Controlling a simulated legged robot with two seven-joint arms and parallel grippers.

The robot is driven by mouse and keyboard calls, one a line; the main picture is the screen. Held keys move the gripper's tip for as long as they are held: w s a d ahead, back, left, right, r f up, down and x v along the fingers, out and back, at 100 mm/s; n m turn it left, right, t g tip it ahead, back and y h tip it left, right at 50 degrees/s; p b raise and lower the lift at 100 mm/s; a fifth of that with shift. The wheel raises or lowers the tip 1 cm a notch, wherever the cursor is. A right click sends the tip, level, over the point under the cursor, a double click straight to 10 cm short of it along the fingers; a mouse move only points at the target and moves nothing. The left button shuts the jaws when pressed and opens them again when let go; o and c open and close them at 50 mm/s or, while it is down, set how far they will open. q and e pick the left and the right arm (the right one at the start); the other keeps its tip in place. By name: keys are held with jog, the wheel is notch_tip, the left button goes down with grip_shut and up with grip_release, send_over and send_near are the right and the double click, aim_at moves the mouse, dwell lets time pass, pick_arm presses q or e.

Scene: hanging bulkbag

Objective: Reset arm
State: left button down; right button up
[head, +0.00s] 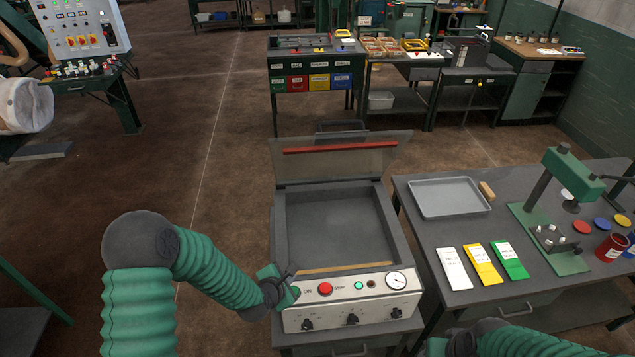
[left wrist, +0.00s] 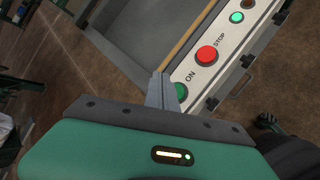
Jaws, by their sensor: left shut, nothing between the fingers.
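The machine (head: 400,310) has an open chamber and a raised clear lid (head: 340,158) with a red bar. Its front panel carries a red STOP button (head: 325,289), also in the left wrist view (left wrist: 206,54), and a small green light (head: 358,284). My left gripper (head: 294,284) is at the panel's left end. In the left wrist view its fingers (left wrist: 162,92) are shut and empty, right beside the green ON button (left wrist: 181,91); contact cannot be told. My right gripper (head: 436,347) shows only in part at the bottom edge, fingers hidden.
The right-hand table (head: 420,200) holds a grey tray (head: 448,197), white, yellow and green cards (head: 482,265), and a green press (head: 560,205). A control cabinet (head: 80,28) stands far left. Workbenches line the back. The floor left of the machine is clear.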

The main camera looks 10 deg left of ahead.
pick_arm(q)
jog(key=m, duration=0.1)
jog(key=s+m+b, duration=0.1)
jog(key=m, duration=0.1)
jog(key=s+m+g+b, duration=0.1)
jog(key=shift+s+f, duration=0.1)
jog(key=shift+f, duration=0.2)
jog(key=s+a+r+m+g+y+b, duration=0.1)
jog(key=s+a+m+g+b, duration=0.2)
jog(key=s+m, duration=1.4)
jog(key=m+g+b, duration=0.2)
jog(key=m+b, duration=0.1)
jog(key=b, duration=0.2)
jog(key=shift+s+r, duration=0.25)
jog(key=shift+s, duration=0.15)
jog(key=shift+s+d, duration=0.1)
jog(key=shift+s, duration=0.1)
jog(key=shift+w, duration=0.1)
